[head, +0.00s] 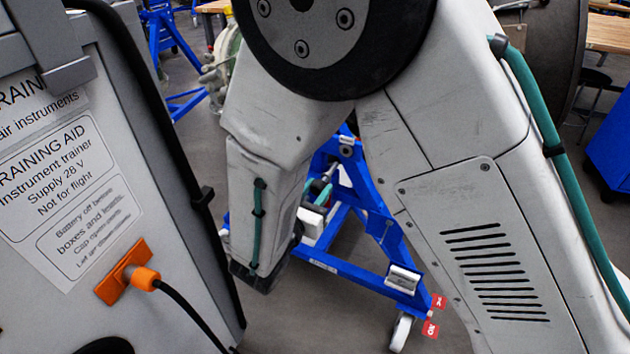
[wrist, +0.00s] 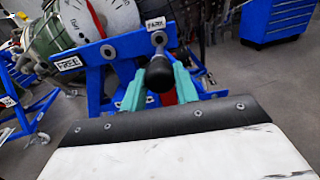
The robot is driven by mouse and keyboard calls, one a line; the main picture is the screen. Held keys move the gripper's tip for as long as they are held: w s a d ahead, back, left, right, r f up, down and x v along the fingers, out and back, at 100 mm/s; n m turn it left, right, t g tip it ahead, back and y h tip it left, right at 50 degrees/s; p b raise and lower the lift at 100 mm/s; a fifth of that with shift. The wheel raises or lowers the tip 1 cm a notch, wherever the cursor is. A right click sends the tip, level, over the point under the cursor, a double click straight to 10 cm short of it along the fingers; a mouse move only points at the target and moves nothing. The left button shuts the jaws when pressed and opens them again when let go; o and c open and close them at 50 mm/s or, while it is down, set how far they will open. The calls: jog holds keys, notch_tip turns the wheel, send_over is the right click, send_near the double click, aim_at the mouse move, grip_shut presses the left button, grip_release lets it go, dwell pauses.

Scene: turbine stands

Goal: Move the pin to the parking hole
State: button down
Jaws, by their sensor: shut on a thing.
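The pin (wrist: 159,76) shows in the wrist view as a round black knob between the two teal fingers of my gripper (wrist: 158,88). My gripper is shut on it. The blue stand plate (wrist: 124,48) is beyond, with a PARK label (wrist: 155,23) just above the knob and a FREE label (wrist: 68,63) to the left. An open hole (wrist: 108,52) is beside the FREE label. In the head view my arm covers most of the work.
A red strip (wrist: 170,97) hangs behind the fingers. A round dial-like part (wrist: 97,20) is behind the plate. In the head view, a grey instrument trainer box (head: 130,130) stands close on the left, with an orange plug and cable (head: 145,278). The blue stand (head: 375,225) has a caster and red tags.

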aim_at(334, 164)
jog(key=shift+x, duration=2.35)
jog(key=shift+w+d, duration=0.2)
jog(key=shift+w, duration=0.25)
jog(key=shift+w+d, duration=0.2)
jog(key=shift+w, duration=0.2)
jog(key=shift+w+d, duration=0.1)
jog(key=shift+w+d, duration=0.25)
jog(key=shift+w, duration=0.25)
jog(key=shift+w+d, duration=0.35)
jog(key=shift+w, duration=0.2)
jog(key=shift+w+d, duration=0.1)
jog(key=shift+w, duration=0.05)
